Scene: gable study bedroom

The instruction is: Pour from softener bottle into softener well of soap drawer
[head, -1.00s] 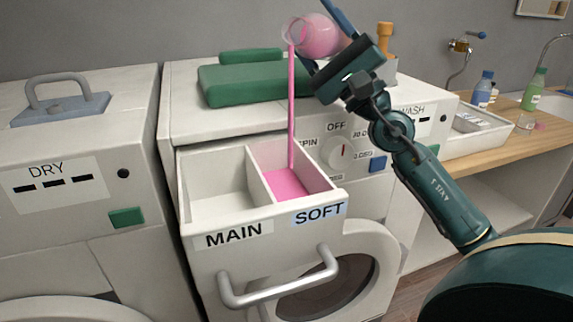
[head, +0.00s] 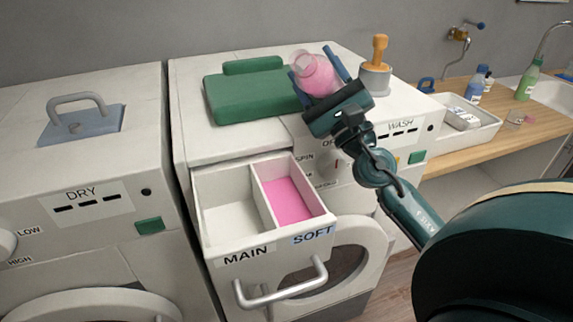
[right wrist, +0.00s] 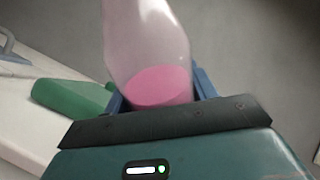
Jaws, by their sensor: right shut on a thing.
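The softener bottle (head: 318,74) is clear with pink liquid in it. My right gripper (head: 322,84) is shut on it, above the washer top and behind the soap drawer. In the right wrist view the bottle (right wrist: 150,60) stands nearly upright between the blue fingers, with pink liquid low in it. The soap drawer (head: 232,250) is pulled open. Its softener well (head: 288,200), on the right above the SOFT label, has pink liquid over its floor. The main compartment (head: 228,222) on the left looks empty and white. No stream shows. My left gripper is not in view.
An orange-handled grey object (head: 376,72) stands behind my gripper. The dryer (head: 80,200) is at left. A white tray (head: 468,125) and bottles sit on the wooden counter at right.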

